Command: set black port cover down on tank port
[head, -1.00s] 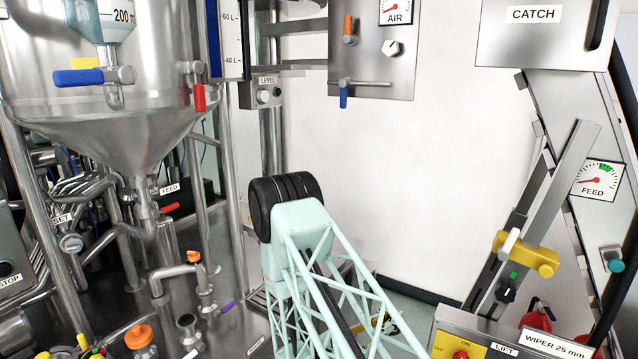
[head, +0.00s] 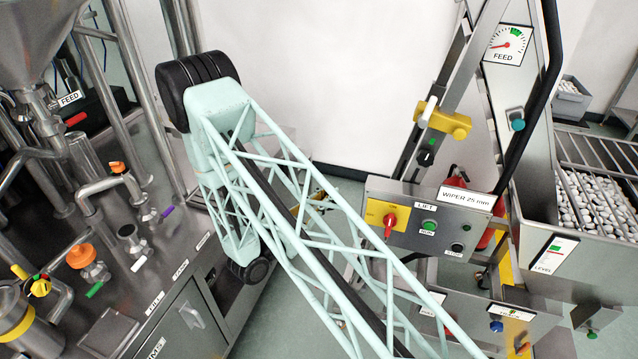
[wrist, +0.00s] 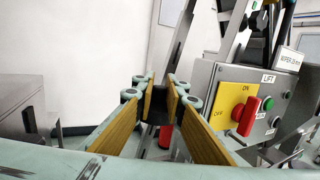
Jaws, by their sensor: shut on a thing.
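My gripper (wrist: 158,108) is in the wrist view, its two wood-coloured finger pads close together. A small dark piece, the black port cover (wrist: 157,116), shows between the fingertips, though its shape is mostly hidden. In the head view my gripper is largely covered by my own pale green lattice arm, so the cover cannot be made out there. An upright steel stub with a dark open top, which looks like the tank port (head: 128,233), stands on the steel deck at the left. My gripper is apart from it, to its right.
An orange-capped fitting (head: 82,257) and a bent pipe (head: 105,184) stand close around the stub. The LIFT control box (head: 425,215) is at the right and also close by in the wrist view (wrist: 250,100). Open floor (head: 300,335) lies between deck and box.

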